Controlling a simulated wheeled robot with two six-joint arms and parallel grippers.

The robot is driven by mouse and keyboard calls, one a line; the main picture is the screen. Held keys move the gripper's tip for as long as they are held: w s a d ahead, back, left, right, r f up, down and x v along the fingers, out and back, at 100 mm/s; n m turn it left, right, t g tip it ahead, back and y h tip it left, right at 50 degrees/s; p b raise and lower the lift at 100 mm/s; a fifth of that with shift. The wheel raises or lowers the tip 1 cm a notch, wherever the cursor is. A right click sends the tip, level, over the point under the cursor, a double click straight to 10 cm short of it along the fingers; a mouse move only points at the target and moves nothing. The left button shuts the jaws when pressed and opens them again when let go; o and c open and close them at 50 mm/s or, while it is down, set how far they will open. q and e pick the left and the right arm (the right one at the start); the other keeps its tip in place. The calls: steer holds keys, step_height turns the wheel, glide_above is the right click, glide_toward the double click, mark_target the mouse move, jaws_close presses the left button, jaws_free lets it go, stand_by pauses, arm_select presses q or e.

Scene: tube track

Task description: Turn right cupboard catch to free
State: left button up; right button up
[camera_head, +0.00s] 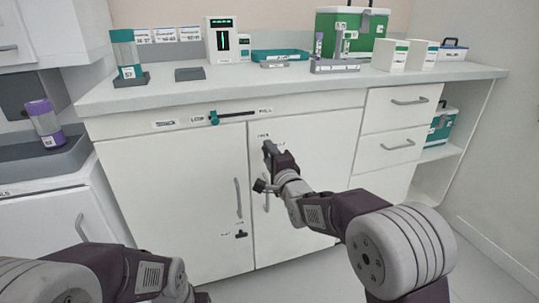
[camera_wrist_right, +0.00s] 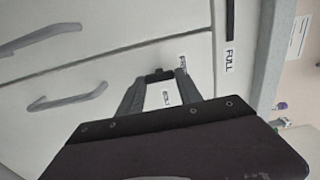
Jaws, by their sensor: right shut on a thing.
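The right cupboard door (camera_head: 305,165) is closed, below the counter. Its catch (camera_wrist_right: 160,76) is a small dark piece near the door's top edge, seen between my right gripper's fingers in the right wrist view. My right gripper (camera_head: 269,148) is at the catch and shut on it; it also shows in the right wrist view (camera_wrist_right: 158,82). The gripper hides most of the catch, so its turn angle is unclear. A small label (camera_wrist_right: 166,97) shows between the fingers. My left arm (camera_head: 130,275) shows at the lower left, but its gripper is out of view.
The left cupboard door (camera_head: 180,200) has a dark catch (camera_head: 241,235) low down. A teal slider (camera_head: 214,118) sits on the panel above. Drawers (camera_head: 395,145) are at the right. The counter (camera_head: 290,82) holds green cases, boxes and tubes.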

stand_by(0.5)
steer(key=o, duration=1.4)
steer(key=shift+s, duration=0.1)
steer(key=p+v, duration=0.2)
steer(key=v, duration=0.7)
steer(key=shift+p, duration=0.35)
